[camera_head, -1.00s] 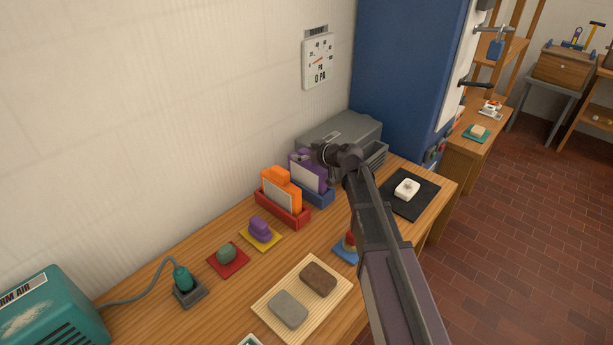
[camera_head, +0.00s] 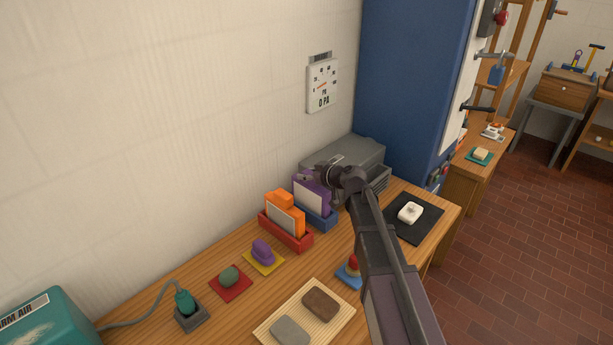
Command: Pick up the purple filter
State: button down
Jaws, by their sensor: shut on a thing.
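The purple filter (camera_head: 310,198) has a white face and stands upright in a blue holder (camera_head: 321,220) on the wooden bench. My gripper (camera_head: 309,178) reaches over it from the right and is shut on its top edge. The fingertips are small in this view and partly hidden by the wrist. The filter still appears to sit in the holder; I cannot tell whether its bottom edge is lifted.
An orange filter (camera_head: 284,213) stands in a red holder (camera_head: 285,238) just left. A grey box (camera_head: 345,160) is behind. A white piece on a black mat (camera_head: 419,226) lies right of my arm. Blocks on a ribbed tray (camera_head: 332,330) are in front.

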jog(key=shift+r+p, duration=4.35)
jog(key=shift+r, duration=0.25)
notch_tip(320, 180, up, 14)
jog(key=p, duration=1.4)
notch_tip(320, 180, down, 14)
jog(key=b, duration=1.4)
jog(key=shift+r, duration=0.15)
notch_tip(320, 180, up, 14)
jog(key=p, duration=1.4)
jog(key=shift+s+f, duration=0.1)
jog(key=shift+f, duration=0.1)
